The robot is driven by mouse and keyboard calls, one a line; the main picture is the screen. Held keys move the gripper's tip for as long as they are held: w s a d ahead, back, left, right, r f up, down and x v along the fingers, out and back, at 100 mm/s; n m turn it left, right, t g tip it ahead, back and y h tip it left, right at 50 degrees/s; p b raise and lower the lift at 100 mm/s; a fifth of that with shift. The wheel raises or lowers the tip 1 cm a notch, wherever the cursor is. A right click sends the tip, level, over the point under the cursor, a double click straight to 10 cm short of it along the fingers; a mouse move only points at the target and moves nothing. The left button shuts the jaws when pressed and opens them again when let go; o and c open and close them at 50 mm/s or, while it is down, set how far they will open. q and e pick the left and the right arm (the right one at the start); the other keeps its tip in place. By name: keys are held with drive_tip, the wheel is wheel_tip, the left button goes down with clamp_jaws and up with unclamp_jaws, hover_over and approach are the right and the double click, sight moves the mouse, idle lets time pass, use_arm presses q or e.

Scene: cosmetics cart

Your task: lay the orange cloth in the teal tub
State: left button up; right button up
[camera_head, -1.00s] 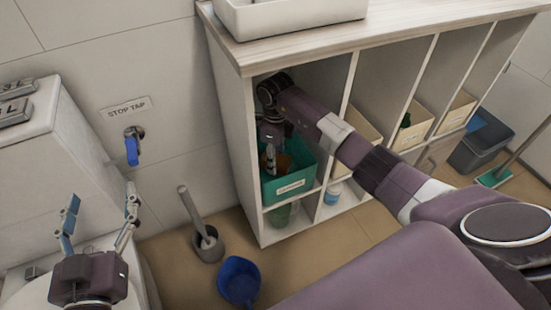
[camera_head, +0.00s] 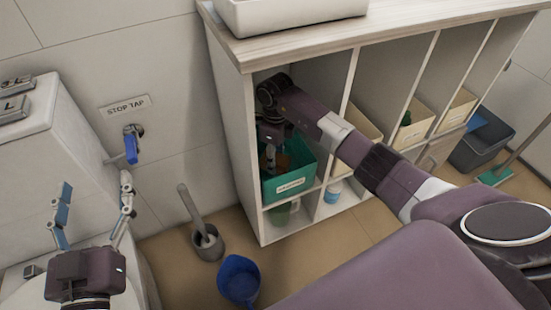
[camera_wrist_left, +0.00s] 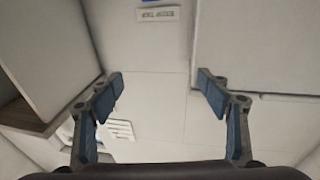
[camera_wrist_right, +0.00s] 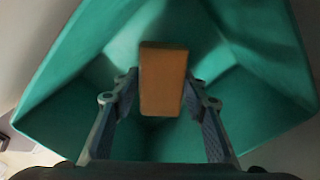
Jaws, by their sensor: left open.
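My right arm reaches into that compartment, and my right gripper (camera_head: 272,158) is down inside the tub. In the right wrist view the orange cloth (camera_wrist_right: 163,80), a folded block, is between the fingertips of my right gripper (camera_wrist_right: 160,82), with a finger against each side. The tub walls (camera_wrist_right: 60,85) surround it; whether the cloth touches the bottom I cannot tell. My left gripper (camera_head: 95,187) is open and empty at the left, over the toilet.
A green container (camera_head: 280,213) is below the tub. Shelf dividers (camera_head: 345,90) stand close beside my right arm. A stop tap (camera_head: 131,147) is on the wall.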

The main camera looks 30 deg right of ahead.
drive_tip(key=o, duration=0.4)
use_arm(q)
drive_tip(key=shift+f, duration=0.1)
use_arm(e)
drive_tip(key=shift+r, duration=0.1)
drive_tip(key=shift+r, duration=0.15)
wheel_tip(320, 180, up, 4)
drive_tip(key=shift+f+p, duration=0.15)
drive_tip(key=shift+p, duration=0.7)
wheel_tip(320, 180, up, 4)
drive_tip(key=shift+f+p, duration=0.1)
drive_tip(key=shift+p, duration=0.4)
drive_tip(key=shift+r, duration=0.35)
use_arm(q)
drive_tip(key=s+a+f+g+y, duration=0.1)
drive_tip(key=s+f+g, duration=0.1)
drive_tip(key=f, duration=0.5)
drive_tip(key=s+a+f+g+y, duration=0.1)
drive_tip(key=s+a+f+g, duration=0.1)
drive_tip(key=f+g, duration=0.3)
wheel_tip(320, 180, down, 2)
drive_tip(key=shift+s+f, duration=0.1)
drive_tip(key=shift+s, duration=0.2)
